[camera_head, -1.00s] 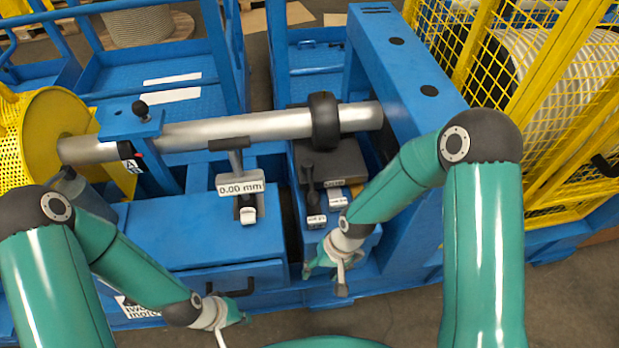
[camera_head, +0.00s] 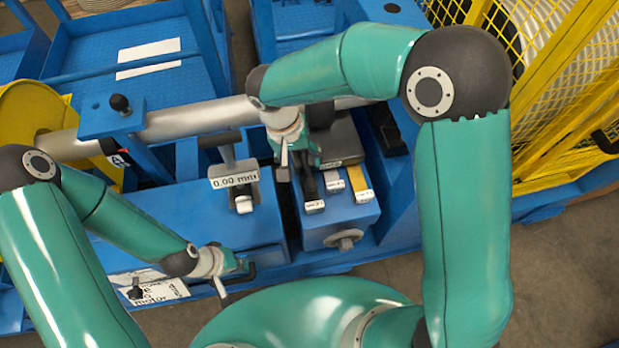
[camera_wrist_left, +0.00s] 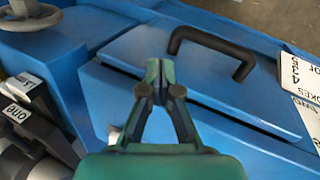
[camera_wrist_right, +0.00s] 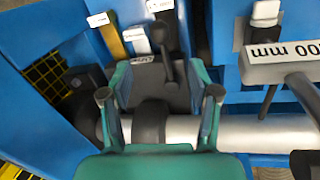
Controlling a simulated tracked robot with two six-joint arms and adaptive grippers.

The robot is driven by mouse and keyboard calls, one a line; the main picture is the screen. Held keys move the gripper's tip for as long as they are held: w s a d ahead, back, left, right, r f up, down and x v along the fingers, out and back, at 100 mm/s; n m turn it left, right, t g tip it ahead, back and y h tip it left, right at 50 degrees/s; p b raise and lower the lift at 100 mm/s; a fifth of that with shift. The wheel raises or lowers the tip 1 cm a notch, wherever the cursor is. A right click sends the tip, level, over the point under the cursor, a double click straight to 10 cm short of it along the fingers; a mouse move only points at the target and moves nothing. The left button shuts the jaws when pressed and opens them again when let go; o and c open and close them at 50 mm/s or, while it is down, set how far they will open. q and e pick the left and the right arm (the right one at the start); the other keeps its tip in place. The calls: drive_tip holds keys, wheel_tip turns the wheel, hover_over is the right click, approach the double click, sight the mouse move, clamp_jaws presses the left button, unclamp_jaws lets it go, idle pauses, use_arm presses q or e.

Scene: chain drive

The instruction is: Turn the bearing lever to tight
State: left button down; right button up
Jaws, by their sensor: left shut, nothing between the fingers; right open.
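A black ball-topped lever (camera_wrist_right: 167,68) stands by the dark grey block (camera_wrist_right: 150,88) in the right wrist view, between my open fingers and just beyond their tips; contact cannot be told. My right gripper (camera_head: 298,165), also in its wrist view (camera_wrist_right: 158,92), is open above it and hides much of it in the head view. Another black-knobbed lever (camera_head: 119,104) stands on the blue bracket at the left of the silver shaft (camera_head: 185,122). Which one is the bearing lever I cannot read. My left gripper (camera_head: 238,268) is shut and empty near the black drawer handle (camera_wrist_left: 212,48).
Black, white and yellow strips (camera_head: 358,180) with small white tags lie beside the grey block. A black collar (camera_wrist_right: 150,122) sits on the shaft. A gauge reading 0.00 mm (camera_head: 235,179) stands left of my right gripper. A handwheel (camera_head: 345,240) is in front.

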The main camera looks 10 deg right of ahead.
sight(309, 181)
drive_tip(key=f, duration=0.3)
drive_tip(key=d+f, duration=0.1)
drive_tip(key=f, duration=0.3)
drive_tip(key=d+f+p, duration=0.1)
drive_tip(key=f, duration=0.3)
drive_tip(key=shift+s, duration=0.2)
drive_tip(key=shift+r, duration=0.1)
clamp_jaws()
